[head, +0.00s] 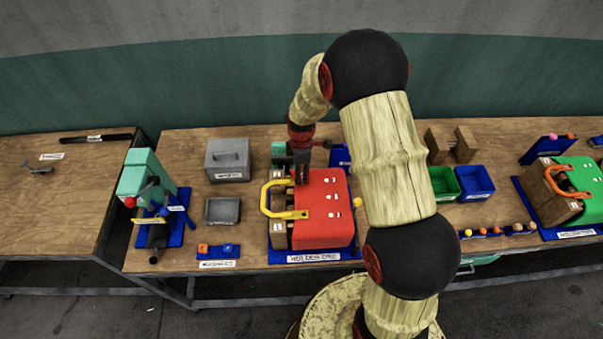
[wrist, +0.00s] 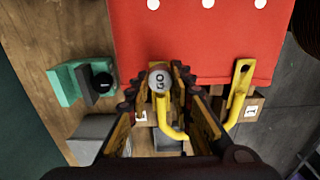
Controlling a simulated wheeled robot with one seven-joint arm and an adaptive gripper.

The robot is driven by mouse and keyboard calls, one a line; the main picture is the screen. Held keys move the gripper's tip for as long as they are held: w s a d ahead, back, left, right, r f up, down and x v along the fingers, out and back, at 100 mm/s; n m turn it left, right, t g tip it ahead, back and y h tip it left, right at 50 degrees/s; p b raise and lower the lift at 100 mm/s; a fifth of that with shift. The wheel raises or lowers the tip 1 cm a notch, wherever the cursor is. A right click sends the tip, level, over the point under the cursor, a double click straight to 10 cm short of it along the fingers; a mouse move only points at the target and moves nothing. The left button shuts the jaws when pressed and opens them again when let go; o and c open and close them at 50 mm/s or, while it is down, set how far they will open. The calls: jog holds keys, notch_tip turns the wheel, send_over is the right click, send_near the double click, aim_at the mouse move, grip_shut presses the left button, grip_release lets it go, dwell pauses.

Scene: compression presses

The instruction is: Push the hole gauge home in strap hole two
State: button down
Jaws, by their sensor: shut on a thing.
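My gripper (wrist: 160,80) is shut on the hole gauge (wrist: 160,78), whose round grey head marked "GO" faces the wrist camera. The gauge's lower end is hidden, so I cannot tell whether it is in a hole. The red case (head: 325,205) lies on a blue board, with white spots on its top. The red surface (wrist: 200,40) also shows just ahead of the gauge in the wrist view. A yellow handle (head: 264,200) is at the case's left side; its bars pass below and right of the gauge in the wrist view. In the head view my gripper (head: 301,172) is over the case's far left corner.
A teal block with a black round part (wrist: 75,82) stands left of my gripper. A grey lidded box (head: 228,160), a grey tray (head: 222,210) and a teal press (head: 146,180) stand left of the case. Green (head: 443,183) and blue (head: 475,182) bins stand to the right.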

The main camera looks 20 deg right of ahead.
aim_at(302, 176)
jog(key=shift+f+b, duration=0.45)
jog(key=shift+f, duration=0.25)
jog(key=c, duration=1.6)
grip_release()
jog(key=shift+o, duration=0.6)
jog(key=shift+r, duration=0.1)
notch_tip(302, 176, up, 12)
